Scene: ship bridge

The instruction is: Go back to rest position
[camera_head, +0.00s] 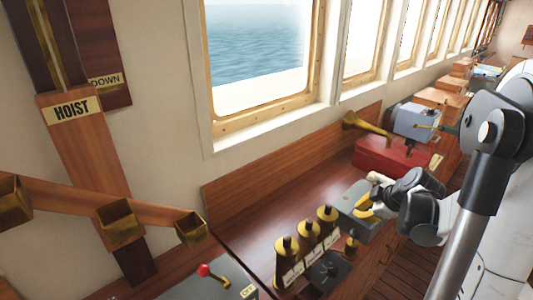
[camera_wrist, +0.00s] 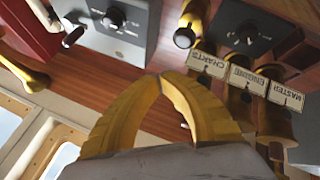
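My gripper (camera_head: 368,207) is at the right of the middle in the head view, over the wooden console near a grey box (camera_head: 350,196). In the wrist view my gripper's yellow fingers (camera_wrist: 160,78) arch together and their tips meet. Nothing shows between them. Whether the fingers touch the grey box in the head view I cannot tell.
Brass-topped handles labelled CHARTS, ENGINE and MASTER (camera_wrist: 239,103) stand close by on the console. A red box (camera_head: 390,157) with a brass horn lies beyond. Windows line the wall.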

